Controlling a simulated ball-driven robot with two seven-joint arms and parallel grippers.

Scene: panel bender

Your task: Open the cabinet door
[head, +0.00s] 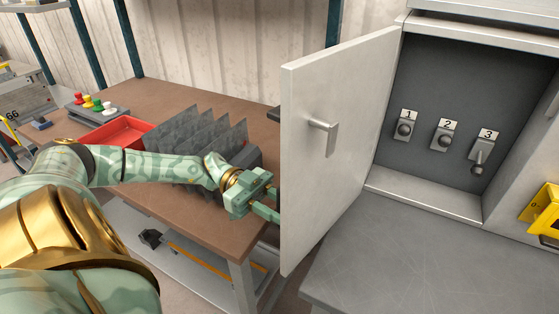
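The cabinet door (335,190) is a light grey panel with a handle (330,135) on its outer face. It stands wide open, swung out to the left. The cabinet (425,80) behind it has a dark grey inside with three switches labelled 1 (404,130), 2 (444,141) and 3 (478,165). My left gripper (264,205) is just left of the door's free edge. Its finger ends reach to the door edge and are partly hidden behind it, so contact and opening are unclear. My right gripper is out of view.
A brown workbench (130,95) stands at the left with a red tray (113,137), a rack of grey plates (205,135) and a box of coloured buttons (95,106). A grey surface (400,260) lies below the cabinet. A yellow device (545,213) sits at the right.

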